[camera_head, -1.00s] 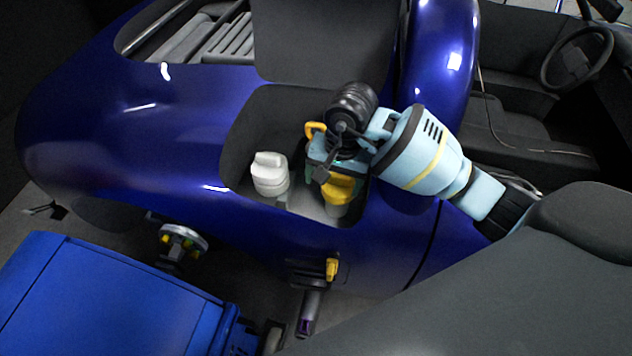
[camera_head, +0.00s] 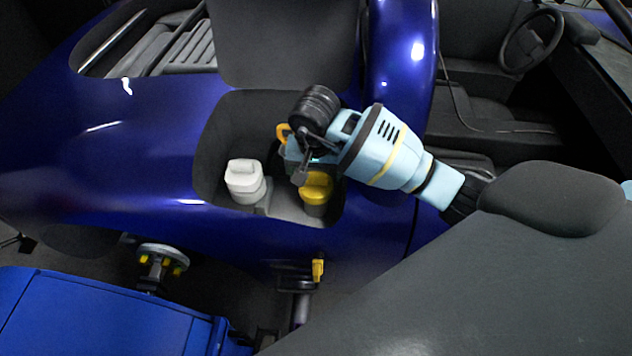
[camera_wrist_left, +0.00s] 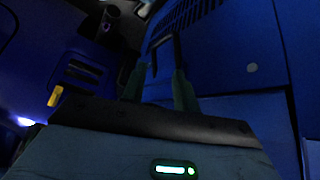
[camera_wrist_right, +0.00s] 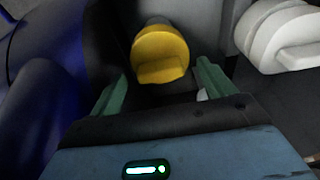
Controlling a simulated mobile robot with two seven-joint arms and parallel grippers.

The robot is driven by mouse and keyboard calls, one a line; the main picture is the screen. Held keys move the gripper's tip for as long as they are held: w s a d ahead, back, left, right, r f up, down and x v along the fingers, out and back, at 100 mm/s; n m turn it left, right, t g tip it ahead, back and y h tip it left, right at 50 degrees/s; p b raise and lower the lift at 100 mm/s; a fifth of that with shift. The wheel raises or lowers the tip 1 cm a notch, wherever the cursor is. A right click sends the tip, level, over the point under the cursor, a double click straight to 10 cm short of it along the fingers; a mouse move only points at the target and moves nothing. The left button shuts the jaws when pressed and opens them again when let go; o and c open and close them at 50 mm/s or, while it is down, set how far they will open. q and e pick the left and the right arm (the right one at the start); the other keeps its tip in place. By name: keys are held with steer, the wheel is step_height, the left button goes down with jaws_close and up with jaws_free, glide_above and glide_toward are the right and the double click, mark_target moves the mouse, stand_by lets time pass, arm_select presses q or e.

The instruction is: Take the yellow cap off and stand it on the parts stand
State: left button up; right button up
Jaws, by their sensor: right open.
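The yellow cap (camera_head: 316,187) sits on a pale container neck in the recess of the blue car body. It also shows in the right wrist view (camera_wrist_right: 160,54), upper middle. My right gripper (camera_head: 300,166) is over the recess, beside and partly in front of the cap. In the right wrist view its green fingers are spread apart and empty, with the cap beyond and between them. My left gripper (camera_wrist_left: 157,75) shows only in its own wrist view; its fingers are apart with nothing visible between them. I cannot tell which thing is the parts stand.
A white cap (camera_head: 245,181) stands left of the yellow cap in the same recess. A yellow loop handle (camera_head: 284,132) is behind my right gripper. Below the body are a wheel hub (camera_head: 160,258) and a yellow lever (camera_head: 318,270). A blue cabinet (camera_head: 90,315) fills the lower left.

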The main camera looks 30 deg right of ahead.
mark_target(316, 175)
steer(key=shift+w+d+f, duration=0.1)
steer(key=shift+w+f, duration=0.05)
steer(key=shift+f, duration=0.7)
steer(key=shift+w+d+f, duration=0.1)
steer(key=shift+f, duration=0.75)
steer(key=c, duration=0.8)
steer(key=shift+o, duration=0.2)
steer(key=shift+r, duration=5)
